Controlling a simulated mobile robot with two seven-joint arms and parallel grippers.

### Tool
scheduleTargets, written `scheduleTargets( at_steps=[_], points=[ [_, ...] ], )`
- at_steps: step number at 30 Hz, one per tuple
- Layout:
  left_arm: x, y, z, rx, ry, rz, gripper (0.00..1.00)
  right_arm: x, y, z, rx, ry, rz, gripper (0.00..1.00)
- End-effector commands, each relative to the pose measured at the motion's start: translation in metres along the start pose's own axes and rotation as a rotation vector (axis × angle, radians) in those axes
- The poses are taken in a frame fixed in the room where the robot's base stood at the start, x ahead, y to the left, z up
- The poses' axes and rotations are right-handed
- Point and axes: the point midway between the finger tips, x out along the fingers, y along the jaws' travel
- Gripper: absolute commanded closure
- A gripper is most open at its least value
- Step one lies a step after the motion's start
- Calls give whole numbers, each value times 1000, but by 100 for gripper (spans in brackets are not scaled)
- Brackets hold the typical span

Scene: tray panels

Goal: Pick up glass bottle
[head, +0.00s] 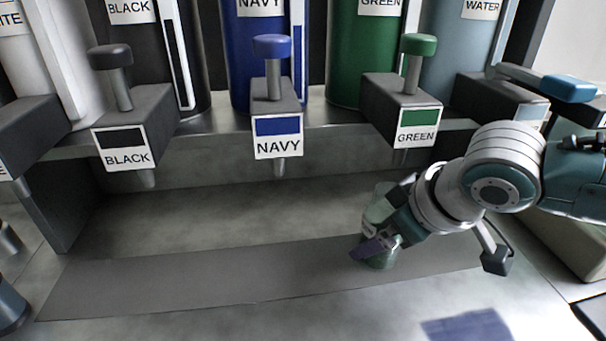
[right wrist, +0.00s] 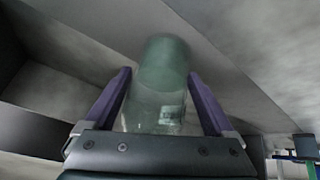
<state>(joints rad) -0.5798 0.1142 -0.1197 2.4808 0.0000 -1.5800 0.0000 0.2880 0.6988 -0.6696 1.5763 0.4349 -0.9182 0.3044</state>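The glass bottle is a greenish, clear bottle standing upright on the grey strip under the dispensers in the head view (head: 377,208). It also shows in the right wrist view (right wrist: 160,85), between the purple fingers. My right gripper (head: 376,247) reaches in from the right at the bottle, partly covering it. In the right wrist view the right gripper (right wrist: 159,100) is open, one finger on each side of the bottle, with narrow gaps visible. My left gripper does not show.
Above and behind stand dispensers with taps labelled BLACK (head: 125,148), NAVY (head: 277,138) and GREEN (head: 417,127), on a metal shelf. The grey strip (head: 200,276) left of the bottle is clear. A blue patch (head: 468,326) lies at front right.

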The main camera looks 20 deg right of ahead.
Motion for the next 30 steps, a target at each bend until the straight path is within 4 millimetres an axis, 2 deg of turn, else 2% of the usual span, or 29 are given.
scheduleTargets(
  at_steps=[2,23,30],
  points=[
    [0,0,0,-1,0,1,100,0,0,0,0,0,0,21],
    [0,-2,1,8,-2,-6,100,0,1,1,0,-2,2,100],
    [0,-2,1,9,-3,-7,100,0,1,0,0,0,2,100]
  ],
)
